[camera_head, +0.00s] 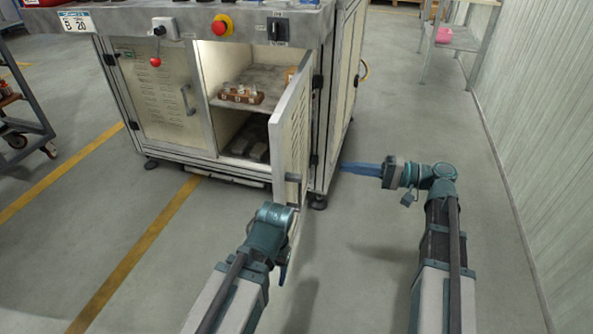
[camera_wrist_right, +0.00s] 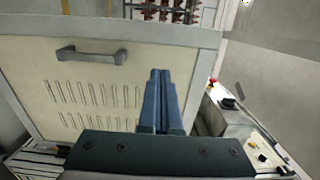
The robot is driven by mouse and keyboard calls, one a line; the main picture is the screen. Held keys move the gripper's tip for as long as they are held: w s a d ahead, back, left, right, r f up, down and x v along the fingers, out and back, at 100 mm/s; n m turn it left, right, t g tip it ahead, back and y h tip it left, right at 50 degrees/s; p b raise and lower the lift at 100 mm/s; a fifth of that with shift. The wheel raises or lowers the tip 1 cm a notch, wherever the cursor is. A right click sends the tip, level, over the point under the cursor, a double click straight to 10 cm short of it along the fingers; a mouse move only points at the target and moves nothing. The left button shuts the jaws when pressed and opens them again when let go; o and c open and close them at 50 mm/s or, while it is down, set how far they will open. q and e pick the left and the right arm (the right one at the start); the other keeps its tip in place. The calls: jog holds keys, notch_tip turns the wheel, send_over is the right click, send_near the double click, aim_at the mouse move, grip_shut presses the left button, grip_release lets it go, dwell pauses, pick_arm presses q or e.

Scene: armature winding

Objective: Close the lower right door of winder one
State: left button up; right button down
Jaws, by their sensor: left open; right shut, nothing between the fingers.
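The lower right door (camera_head: 290,140) of the winder (camera_head: 160,95) stands open, swung out toward me, with its louvred face to the right. A small dark handle (camera_head: 293,178) sits low near its free edge. My left gripper (camera_head: 283,272) is mostly hidden by its wrist, low in front of the door's free edge; it is open. My right gripper (camera_head: 360,168) is to the right of the door, near the cabinet's right corner, pointing left, shut and empty. Its closed fingers (camera_wrist_right: 162,100) show in the right wrist view before a cream louvred panel (camera_wrist_right: 100,85) with a grey handle (camera_wrist_right: 93,55).
The lower left door (camera_head: 160,95) is closed. A brown tray (camera_head: 240,96) of small items sits on the inner shelf. A red emergency button (camera_head: 222,25) is on the top panel. A cart (camera_head: 20,125) stands left, a rack (camera_head: 455,38) back right, a wall (camera_head: 535,130) right. Floor between is free.

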aim_at(284, 158)
jog(key=x, duration=1.4)
